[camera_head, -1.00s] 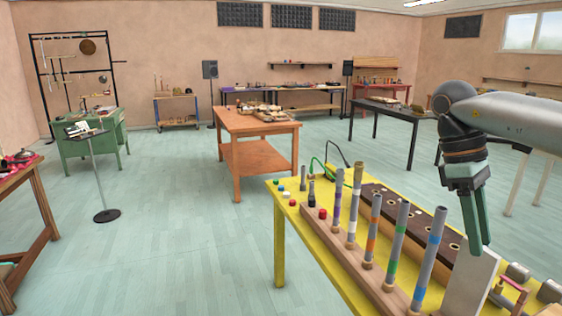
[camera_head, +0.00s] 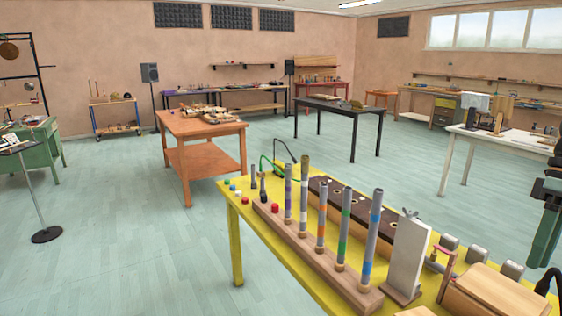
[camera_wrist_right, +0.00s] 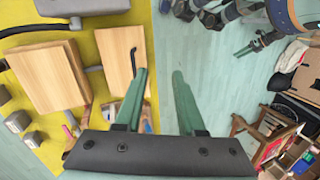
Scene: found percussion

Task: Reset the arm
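My right gripper (camera_head: 546,235) is at the right edge of the head view, partly cut off, beside the right end of the yellow table (camera_head: 236,240). In the right wrist view its two green fingers (camera_wrist_right: 159,85) stand apart with nothing between them; pale floor and the table's edge show beyond.
An orange table (camera_head: 195,128) stands behind, a white table (camera_head: 497,137) at right. Floor between is clear.

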